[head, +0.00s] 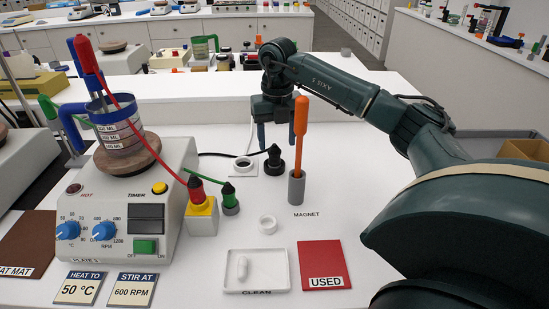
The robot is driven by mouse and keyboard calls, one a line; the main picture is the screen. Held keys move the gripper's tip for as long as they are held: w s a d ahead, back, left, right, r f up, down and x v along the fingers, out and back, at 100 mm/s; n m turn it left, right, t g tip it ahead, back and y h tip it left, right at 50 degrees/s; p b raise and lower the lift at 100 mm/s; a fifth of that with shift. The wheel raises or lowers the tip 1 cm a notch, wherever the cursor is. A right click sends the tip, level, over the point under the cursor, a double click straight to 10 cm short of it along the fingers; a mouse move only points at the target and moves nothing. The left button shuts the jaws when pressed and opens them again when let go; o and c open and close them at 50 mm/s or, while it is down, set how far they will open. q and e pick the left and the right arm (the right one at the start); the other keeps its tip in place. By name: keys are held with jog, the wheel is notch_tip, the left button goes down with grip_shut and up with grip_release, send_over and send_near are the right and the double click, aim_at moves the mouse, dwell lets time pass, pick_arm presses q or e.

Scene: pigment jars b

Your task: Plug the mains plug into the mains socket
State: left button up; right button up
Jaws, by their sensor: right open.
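A black mains plug (273,163), cone-shaped on top with a black cable, stands upright on the white bench. A white ring-shaped socket on a square plate (243,164), which looks like the mains socket, lies just left of the plug. The cable passes behind the socket towards the hotplate. My right gripper (276,142) points down above the plug, its two fingers apart and nothing visible between them. Whether the fingertips reach beside the plug's top is hard to tell. My left gripper is out of view.
An orange rod (300,135) in a grey holder (296,188) stands close right of the plug.

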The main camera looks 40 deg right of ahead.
aim_at(274, 148)
jog(key=f, duration=0.3)
jog(key=shift+w+f+p, duration=0.3)
jog(key=shift+w+f, duration=0.1)
jog(key=shift+f, duration=0.65)
jog(key=shift+c, duration=0.5)
jog(key=c, duration=1)
jog(key=shift+r, duration=0.1)
